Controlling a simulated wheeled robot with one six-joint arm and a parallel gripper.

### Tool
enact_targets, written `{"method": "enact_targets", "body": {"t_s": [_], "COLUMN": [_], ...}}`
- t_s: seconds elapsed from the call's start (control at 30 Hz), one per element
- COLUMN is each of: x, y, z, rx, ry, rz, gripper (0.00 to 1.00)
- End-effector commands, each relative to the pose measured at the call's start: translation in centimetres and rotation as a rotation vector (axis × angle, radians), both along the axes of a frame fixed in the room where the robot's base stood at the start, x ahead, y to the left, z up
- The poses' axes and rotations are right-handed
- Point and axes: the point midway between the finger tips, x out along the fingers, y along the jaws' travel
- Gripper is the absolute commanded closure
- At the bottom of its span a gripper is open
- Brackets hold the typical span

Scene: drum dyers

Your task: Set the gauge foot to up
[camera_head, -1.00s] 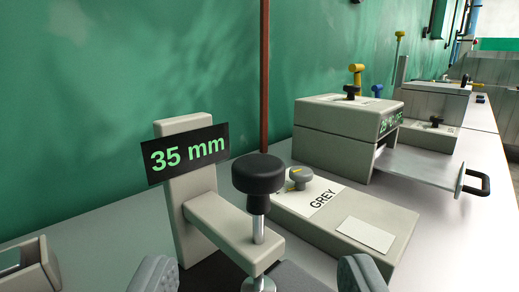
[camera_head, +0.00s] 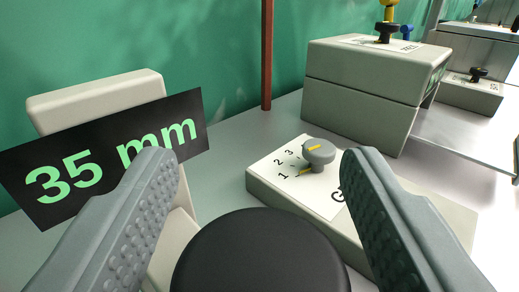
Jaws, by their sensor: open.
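The gauge (camera_head: 98,97) is a beige post with a black display (camera_head: 110,150) reading "35 mm" in green, at the left. The black round knob (camera_head: 260,258) on top of the gauge foot's rod is at the bottom centre. Its lower edge is cut off by the frame, and the rod and the foot are out of sight. My gripper (camera_head: 258,165) is open, with one grey finger on each side above the knob. The fingers appear apart from the knob. The left finger overlaps part of the display.
A beige box with a grey dial (camera_head: 318,152) numbered 1 to 3 lies just beyond the right finger. A larger beige cabinet (camera_head: 365,90) stands behind it. A brown vertical post (camera_head: 267,55) stands by the green wall (camera_head: 170,40).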

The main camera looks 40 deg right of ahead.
Motion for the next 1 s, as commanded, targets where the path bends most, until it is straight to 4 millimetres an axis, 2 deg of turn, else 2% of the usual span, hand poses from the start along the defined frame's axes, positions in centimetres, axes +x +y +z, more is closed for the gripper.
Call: {"method": "enact_targets", "body": {"t_s": [0.27,0.57,0.7,0.9,1.0], "x": [0.1,0.1,0.1,0.1,0.1], "y": [-0.1,-0.1,-0.1,-0.1,-0.1], "z": [0.0,0.0,0.3,2.8,3.1], "rx": [0.0,0.0,0.0,0.001,0.001], "ry": [0.0,0.0,-0.001,-0.003,-0.002], "rz": [0.0,0.0,0.0,0.0,0.0], "gripper": [0.42,0.99,1.0,1.0,1.0]}}
